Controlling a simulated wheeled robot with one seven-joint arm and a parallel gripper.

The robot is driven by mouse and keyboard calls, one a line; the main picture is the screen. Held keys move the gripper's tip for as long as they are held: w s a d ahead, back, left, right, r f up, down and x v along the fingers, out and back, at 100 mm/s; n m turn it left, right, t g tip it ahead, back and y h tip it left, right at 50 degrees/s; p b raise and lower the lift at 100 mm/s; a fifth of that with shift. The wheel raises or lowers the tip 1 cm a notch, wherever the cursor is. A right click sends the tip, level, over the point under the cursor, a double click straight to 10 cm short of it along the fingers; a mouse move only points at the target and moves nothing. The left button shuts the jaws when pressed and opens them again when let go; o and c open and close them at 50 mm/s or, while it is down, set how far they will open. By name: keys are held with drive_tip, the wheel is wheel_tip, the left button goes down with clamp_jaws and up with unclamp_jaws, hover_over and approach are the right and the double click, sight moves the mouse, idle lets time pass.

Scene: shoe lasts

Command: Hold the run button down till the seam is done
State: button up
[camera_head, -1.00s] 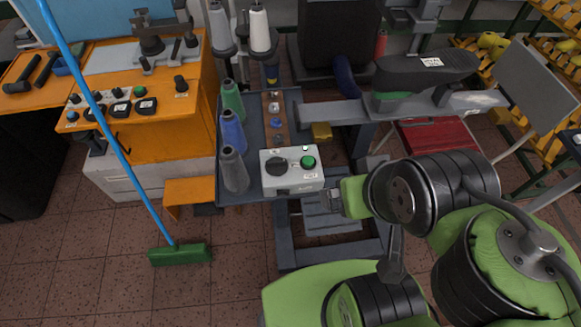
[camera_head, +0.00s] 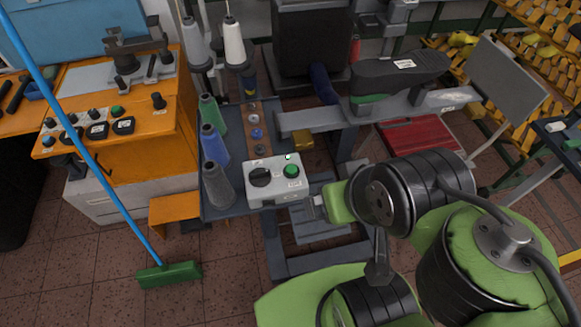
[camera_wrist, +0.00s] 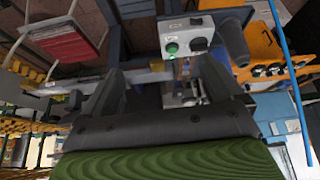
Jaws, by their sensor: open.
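The green round button (camera_head: 291,171) is on top of a pale grey control box (camera_head: 262,195), right of a large black knob (camera_head: 260,177). In the wrist view the green button (camera_wrist: 172,48) and black knob (camera_wrist: 198,45) show beyond my fingers. My gripper (camera_head: 316,207) is just right of the box's front right corner in the head view, apart from the button. Its two fingers (camera_wrist: 160,88) are spread with nothing between them. A dark shoe (camera_head: 400,75) rests on the machine's grey arm (camera_head: 325,118).
Green, blue and grey thread cones (camera_head: 214,145) stand close left of the box. A wooden strip (camera_head: 257,128) with several knobs lies behind it. A green broom (camera_head: 168,273) leans against the orange bench (camera_head: 150,100). A red panel (camera_head: 420,132) is at the right.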

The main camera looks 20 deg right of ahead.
clamp_jaws()
idle(0.6)
idle(1.2)
